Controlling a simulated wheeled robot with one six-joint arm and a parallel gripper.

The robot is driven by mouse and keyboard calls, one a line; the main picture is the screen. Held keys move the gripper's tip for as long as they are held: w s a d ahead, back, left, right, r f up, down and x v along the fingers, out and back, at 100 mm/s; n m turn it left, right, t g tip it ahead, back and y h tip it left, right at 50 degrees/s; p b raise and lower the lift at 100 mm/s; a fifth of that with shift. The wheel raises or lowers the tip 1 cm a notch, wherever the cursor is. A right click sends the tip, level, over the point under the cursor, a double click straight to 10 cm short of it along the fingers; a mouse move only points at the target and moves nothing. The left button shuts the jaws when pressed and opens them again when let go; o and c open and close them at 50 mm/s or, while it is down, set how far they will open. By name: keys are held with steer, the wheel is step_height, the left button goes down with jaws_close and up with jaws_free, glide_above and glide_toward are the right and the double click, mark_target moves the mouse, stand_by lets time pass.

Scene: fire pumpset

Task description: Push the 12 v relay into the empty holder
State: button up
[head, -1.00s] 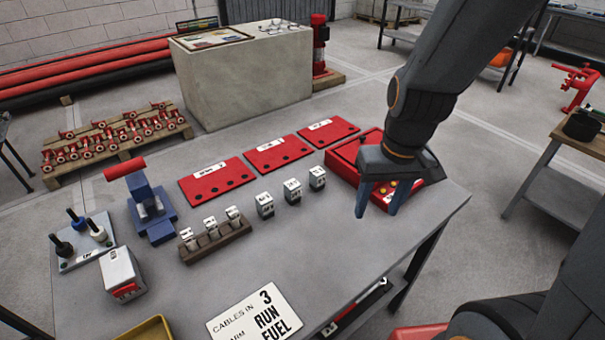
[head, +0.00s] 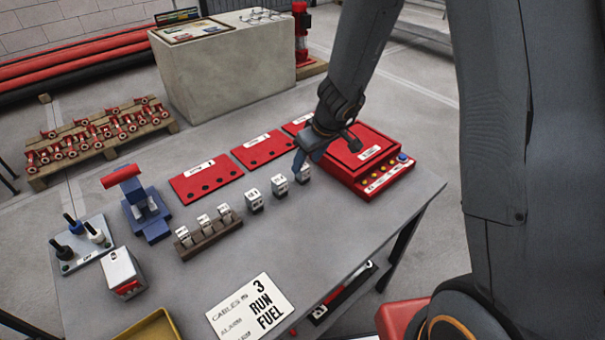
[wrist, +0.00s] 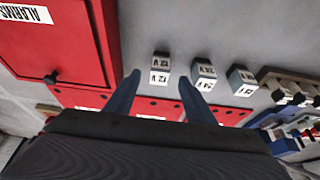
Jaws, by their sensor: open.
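The 12 V relay (wrist: 160,68), a small pale block with a dark label, stands on the grey table. It lies just beyond and between my spread fingertips in the wrist view. My gripper (wrist: 158,80) is open and empty. In the head view my gripper (head: 299,162) is low at the right end of the relay row, partly hiding that relay (head: 303,175). The 24 V relay (wrist: 203,74) and a third relay (wrist: 241,81) stand beside it. A brown rack (head: 208,243) holds several white-topped pieces; I cannot tell which of its places is empty.
A red control box (head: 352,168) stands close right of my gripper. Red plates (head: 207,181) lie behind the relays. A blue press (head: 147,212), a white block (head: 122,270) and a sign (head: 250,307) are on the table. The front right of the table is clear.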

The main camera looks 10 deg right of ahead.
mark_target(302, 174)
steer(key=shift+x, duration=2.7)
steer(key=shift+w+r, duration=0.1)
steer(key=shift+w, duration=0.05)
steer(key=shift+c, duration=0.2)
steer(key=c, duration=1.1)
steer(key=shift+c, duration=0.2)
steer(key=shift+r, duration=0.15)
